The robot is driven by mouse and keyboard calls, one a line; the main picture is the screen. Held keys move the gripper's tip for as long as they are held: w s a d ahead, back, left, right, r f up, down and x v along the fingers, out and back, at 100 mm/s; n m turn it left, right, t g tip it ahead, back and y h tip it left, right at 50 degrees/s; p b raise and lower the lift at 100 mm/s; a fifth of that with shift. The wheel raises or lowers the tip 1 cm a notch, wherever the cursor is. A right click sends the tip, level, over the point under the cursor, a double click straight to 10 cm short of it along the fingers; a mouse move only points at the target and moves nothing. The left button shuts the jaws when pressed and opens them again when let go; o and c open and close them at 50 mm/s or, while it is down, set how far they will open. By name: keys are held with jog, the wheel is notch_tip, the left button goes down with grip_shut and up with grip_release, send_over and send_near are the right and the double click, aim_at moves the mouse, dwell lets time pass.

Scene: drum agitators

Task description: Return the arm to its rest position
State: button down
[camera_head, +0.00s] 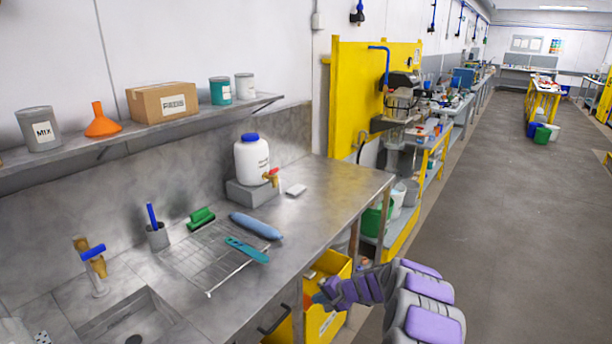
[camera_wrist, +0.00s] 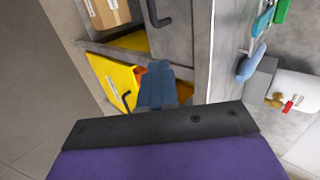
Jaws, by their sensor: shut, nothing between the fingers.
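My arm, grey with purple pads, reaches in from the bottom right of the head view and is bent in front of the counter's front edge. I cannot tell whether the fingers touch the bin.
The steel counter (camera_head: 310,205) holds a wire rack (camera_head: 205,262), a teal tool (camera_head: 246,249), a blue bottle-like object (camera_head: 256,226), a green brush (camera_head: 200,218) and a white jug (camera_head: 252,160). A black handle (camera_head: 275,320) juts from its front. The floor (camera_head: 480,200) at right is clear.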

jog(key=s+a+r+n+g, duration=0.2)
jog(key=s+a+r+n, duration=0.1)
jog(key=s+r, duration=0.75)
jog(key=s+a+r+n+g, duration=0.35)
jog(key=s+r, duration=0.55)
jog(key=s, duration=0.3)
jog(key=s+d+r+h, duration=0.1)
jog(key=s+d, duration=0.4)
jog(key=s, duration=0.5)
jog(key=s+d+r+g+h, duration=0.1)
jog(key=s+d+h, duration=0.3)
jog(key=s, duration=0.7)
jog(key=s+d+r+h, duration=0.1)
jog(key=s+d+h, duration=0.2)
jog(key=s+d, duration=0.3)
jog(key=s, duration=0.5)
jog(key=shift+s+d+r, duration=0.2)
jog(key=shift+s, duration=0.05)
